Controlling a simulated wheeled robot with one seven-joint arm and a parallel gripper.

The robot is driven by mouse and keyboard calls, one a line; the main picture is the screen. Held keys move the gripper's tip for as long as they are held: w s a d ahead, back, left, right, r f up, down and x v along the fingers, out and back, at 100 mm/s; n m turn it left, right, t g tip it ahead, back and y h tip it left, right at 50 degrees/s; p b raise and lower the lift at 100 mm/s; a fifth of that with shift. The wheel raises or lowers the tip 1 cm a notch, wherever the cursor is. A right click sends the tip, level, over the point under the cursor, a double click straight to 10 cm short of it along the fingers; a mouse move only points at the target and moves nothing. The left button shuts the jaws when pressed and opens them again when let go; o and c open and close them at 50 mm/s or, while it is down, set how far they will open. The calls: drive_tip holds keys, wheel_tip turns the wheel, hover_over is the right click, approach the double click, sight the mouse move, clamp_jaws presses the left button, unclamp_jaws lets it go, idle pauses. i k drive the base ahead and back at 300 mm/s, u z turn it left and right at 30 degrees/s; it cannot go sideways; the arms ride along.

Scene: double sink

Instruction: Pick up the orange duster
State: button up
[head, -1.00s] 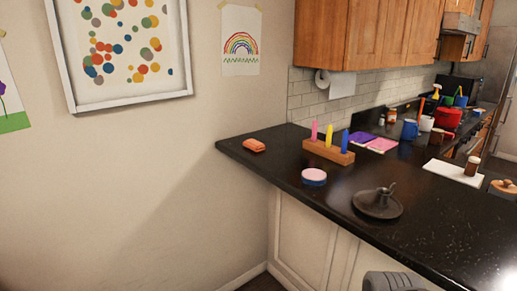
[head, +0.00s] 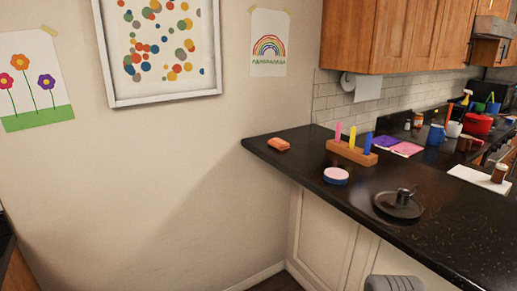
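A small orange block-shaped thing (head: 278,144), which looks like the orange duster, lies on the black countertop (head: 300,140) near its far left corner, close to the wall. Nothing touches or covers it. My gripper is not in view. Only a grey rounded part, which looks like a piece of my arm, shows at the bottom edge, well apart from the duster.
Near the duster are a wooden block with coloured candles (head: 352,153), a pink and blue round sponge-like thing (head: 336,175) and a dark candle holder (head: 398,205). Purple and pink sheets (head: 405,148) lie behind. A white cabinet (head: 325,235) fills the space below.

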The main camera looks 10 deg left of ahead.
sight(278, 143)
drive_tip(key=u, duration=0.25)
drive_tip(key=k, duration=0.35)
drive_tip(key=u, duration=0.25)
drive_tip(key=i, duration=2.45)
drive_tip(key=u, duration=0.75)
